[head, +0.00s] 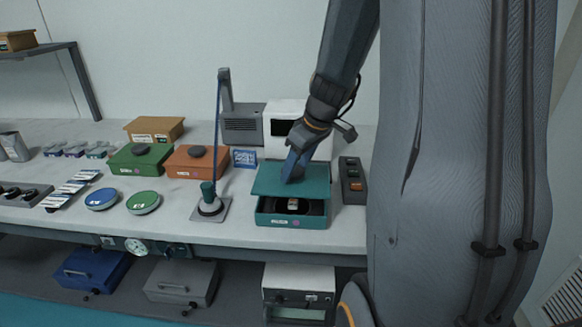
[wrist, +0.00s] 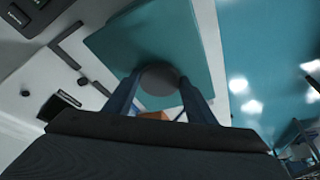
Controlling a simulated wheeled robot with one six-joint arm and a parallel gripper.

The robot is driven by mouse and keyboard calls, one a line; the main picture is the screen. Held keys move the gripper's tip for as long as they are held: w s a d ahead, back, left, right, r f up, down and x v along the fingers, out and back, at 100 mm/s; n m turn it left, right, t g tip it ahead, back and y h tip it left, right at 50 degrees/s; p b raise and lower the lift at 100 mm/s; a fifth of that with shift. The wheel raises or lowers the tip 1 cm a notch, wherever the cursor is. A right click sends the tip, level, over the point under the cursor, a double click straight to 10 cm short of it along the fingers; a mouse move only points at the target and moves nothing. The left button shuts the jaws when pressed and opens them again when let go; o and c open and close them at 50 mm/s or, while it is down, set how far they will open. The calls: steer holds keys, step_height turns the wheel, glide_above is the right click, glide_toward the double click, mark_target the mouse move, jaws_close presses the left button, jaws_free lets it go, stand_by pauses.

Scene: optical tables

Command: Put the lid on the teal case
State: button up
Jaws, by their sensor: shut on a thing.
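The teal case (head: 292,219) stands on the table near its front edge, with a dark inside and a small light-coloured item (head: 293,204) in it. The teal lid (head: 262,180) is over the back part of the case, a little above the rim and tilted; the front of the case's inside shows. My gripper (head: 293,172) is shut on the lid's dark round knob, which shows between the fingers in the wrist view (wrist: 160,80). The arm hides part of the lid, and I cannot tell whether the lid touches the case's rear rim.
A dark box with coloured buttons (head: 353,181) stands close to the right of the case. A stand with a blue cord (head: 211,203) is to the left. A green case (head: 140,158) and an orange case (head: 195,161) with lids sit farther left. A white device is behind.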

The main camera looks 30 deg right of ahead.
mark_target(301, 175)
steer(key=shift+f+b, duration=1.15)
steer(key=shift+f, duration=0.65)
steer(key=shift+f+b, duration=0.5)
steer(key=shift+b, duration=0.15)
steer(key=shift+f+b, duration=0.8)
steer(key=shift+b, duration=0.6)
stand_by(0.4)
steer(key=o, duration=1.3)
steer(key=shift+c, duration=0.2)
steer(key=v, duration=0.7)
steer(key=shift+s+r, duration=0.2)
steer(key=shift+r, duration=0.15)
steer(key=shift+a+f+b, duration=0.1)
steer(key=shift+b, duration=0.2)
